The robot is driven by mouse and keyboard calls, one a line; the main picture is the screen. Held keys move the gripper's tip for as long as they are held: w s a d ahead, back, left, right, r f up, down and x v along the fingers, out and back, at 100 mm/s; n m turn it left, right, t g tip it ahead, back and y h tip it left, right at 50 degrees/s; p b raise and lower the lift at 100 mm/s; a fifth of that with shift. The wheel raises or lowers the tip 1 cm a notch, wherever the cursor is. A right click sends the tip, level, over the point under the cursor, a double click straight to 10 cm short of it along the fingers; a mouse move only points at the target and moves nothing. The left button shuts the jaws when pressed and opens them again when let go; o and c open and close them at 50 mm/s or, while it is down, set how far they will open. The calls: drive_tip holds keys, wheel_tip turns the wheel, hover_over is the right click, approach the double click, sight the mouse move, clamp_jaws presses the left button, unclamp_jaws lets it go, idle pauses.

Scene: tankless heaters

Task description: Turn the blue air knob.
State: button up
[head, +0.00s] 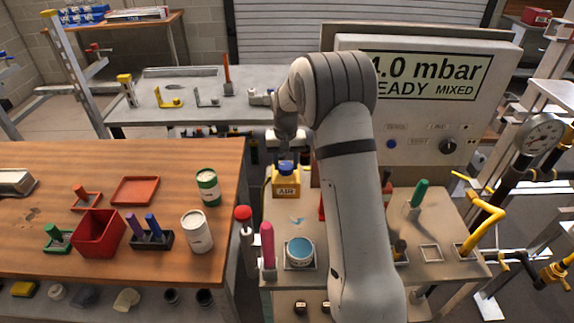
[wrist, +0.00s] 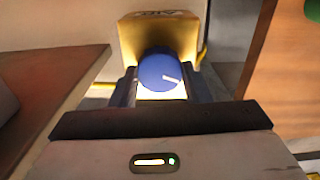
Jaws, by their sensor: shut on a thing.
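The blue air knob (head: 286,168) sits on top of a yellow block marked AIR (head: 286,184), in the middle of the head view. My gripper (head: 284,158) comes down on it from above. In the wrist view the knob (wrist: 161,70) lies between my two fingers (wrist: 162,88), which are shut on its sides. A white pointer line on the knob's face points to the right and slightly down. The yellow block (wrist: 160,30) shows behind the knob, with its label upside down and partly readable.
A panel (head: 425,110) reading 4.0 mbar READY MIXED stands behind my arm. A pink-handled tool (head: 267,245) and a round blue-topped tin (head: 299,252) are in front of the block. A wooden bench (head: 120,235) with a red bin (head: 98,234) is at left.

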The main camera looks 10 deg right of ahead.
sight(286, 165)
drive_tip(key=n+b, duration=0.1)
drive_tip(key=n, duration=0.3)
drive_tip(key=shift+n, duration=0.3)
drive_tip(key=shift+n+b, duration=0.35)
drive_tip(key=shift+n, duration=1.25)
drive_tip(key=o, duration=1)
drive_tip(key=shift+c, duration=0.2)
wheel_tip(286, 165, up, 7)
drive_tip(key=shift+f+b, duration=0.2)
drive_tip(key=shift+b, duration=0.15)
drive_tip(key=shift+r, duration=0.6)
